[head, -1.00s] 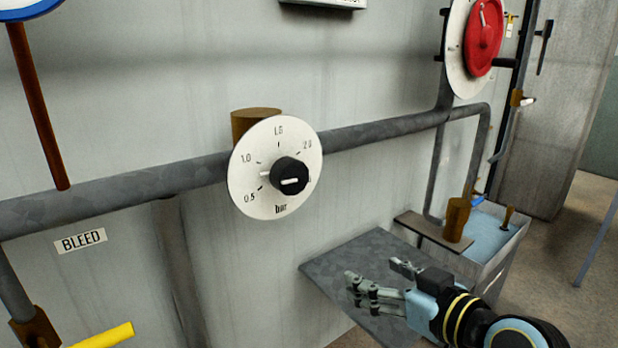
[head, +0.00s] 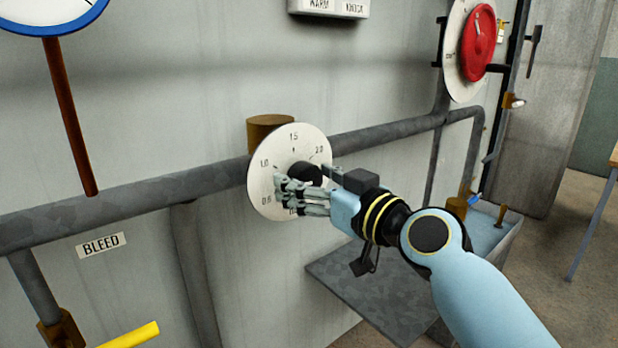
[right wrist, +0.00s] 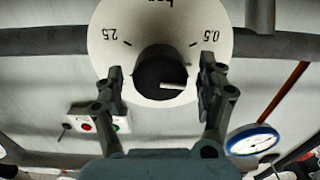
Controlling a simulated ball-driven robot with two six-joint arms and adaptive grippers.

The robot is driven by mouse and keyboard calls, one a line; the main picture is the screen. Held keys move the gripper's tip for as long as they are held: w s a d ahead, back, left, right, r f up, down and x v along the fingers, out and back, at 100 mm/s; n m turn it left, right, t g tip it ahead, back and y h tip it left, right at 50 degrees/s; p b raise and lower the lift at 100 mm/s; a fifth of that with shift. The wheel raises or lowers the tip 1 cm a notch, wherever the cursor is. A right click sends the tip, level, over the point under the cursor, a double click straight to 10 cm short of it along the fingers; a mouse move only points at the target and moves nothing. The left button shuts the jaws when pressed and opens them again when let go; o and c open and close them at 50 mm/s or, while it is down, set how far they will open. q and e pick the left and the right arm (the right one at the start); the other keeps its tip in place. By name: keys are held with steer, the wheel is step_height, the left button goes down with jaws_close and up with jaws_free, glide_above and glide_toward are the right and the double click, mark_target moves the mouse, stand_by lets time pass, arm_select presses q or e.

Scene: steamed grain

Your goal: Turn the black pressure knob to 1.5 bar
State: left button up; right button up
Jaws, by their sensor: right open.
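The black pressure knob (head: 306,172) sits at the centre of a round white dial (head: 262,199) marked in bar. In the head view the 1.5 mark is at the top of the dial, and my right gripper's fingers partly cover the knob. My right gripper (head: 305,180) is open in front of the dial, its fingers around the knob's sides. In the right wrist view the knob (right wrist: 152,74) lies between the two spread fingers, with gaps on both sides. A white pointer line shows on its face, toward the right there. My left gripper is out of view.
A grey pipe (head: 130,202) runs behind the dial along the wall. A grey shelf (head: 365,295) juts out below. A red wheel (head: 478,42) is at the upper right, a yellow handle (head: 132,335) at the lower left. A blue-rimmed gauge (head: 50,15) is at the upper left.

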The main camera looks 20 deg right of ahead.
steer(key=shift+w, duration=0.1)
steer(key=shift+c, duration=0.6)
steer(key=c, duration=1.1)
steer(key=shift+o, duration=0.2)
